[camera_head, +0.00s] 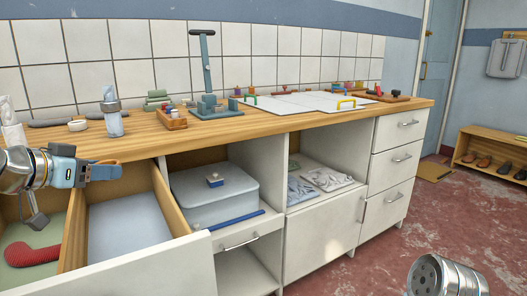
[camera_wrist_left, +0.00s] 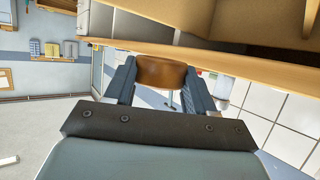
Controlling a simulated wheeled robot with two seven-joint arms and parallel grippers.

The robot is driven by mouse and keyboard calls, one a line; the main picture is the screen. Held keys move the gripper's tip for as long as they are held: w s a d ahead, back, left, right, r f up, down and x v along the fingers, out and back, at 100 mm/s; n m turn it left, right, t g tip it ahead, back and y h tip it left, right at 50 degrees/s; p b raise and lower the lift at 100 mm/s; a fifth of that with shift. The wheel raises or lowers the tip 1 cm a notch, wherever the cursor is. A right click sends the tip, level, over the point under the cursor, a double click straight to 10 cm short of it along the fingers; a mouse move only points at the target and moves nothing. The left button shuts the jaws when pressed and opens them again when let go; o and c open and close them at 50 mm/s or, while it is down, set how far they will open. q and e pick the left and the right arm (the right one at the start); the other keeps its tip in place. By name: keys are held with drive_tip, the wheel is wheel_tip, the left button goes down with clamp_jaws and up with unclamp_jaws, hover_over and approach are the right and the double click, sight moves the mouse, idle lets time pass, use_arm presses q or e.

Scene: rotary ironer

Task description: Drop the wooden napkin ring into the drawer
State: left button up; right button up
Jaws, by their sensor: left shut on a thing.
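The wooden napkin ring (camera_wrist_left: 161,72) is a brown band between the two fingers of my left gripper (camera_wrist_left: 160,84) in the left wrist view. In the head view my left gripper (camera_head: 104,172) is shut on it and held above the open drawer (camera_head: 165,272) at the lower left. The drawer has a wooden divider, with a pale, empty-looking compartment on the right and a greenish one on the left holding a red curved thing (camera_head: 32,254). The gripper is level with the counter's front edge, and the ring touches nothing below. My right gripper is out of view.
The wooden counter (camera_head: 150,140) runs behind the gripper, with a bottle (camera_head: 111,122), a wooden tray of small pieces (camera_head: 172,121) and a blue-grey stand (camera_head: 207,75). Right of the drawer, a grey box (camera_head: 213,200) sits in an open bay. Floor is free at right.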

use_arm(q)
wheel_tip(320, 180, down, 4)
drive_tip(key=shift+r+b, duration=0.25)
drive_tip(key=shift+b, duration=0.5)
drive_tip(key=o, duration=1.1)
drive_tip(key=shift+d, duration=0.1)
drive_tip(key=v, duration=1.3)
drive_tip(key=shift+s+a, duration=0.2)
drive_tip(key=shift+s, duration=0.1)
drive_tip(key=shift+s+r, duration=0.1)
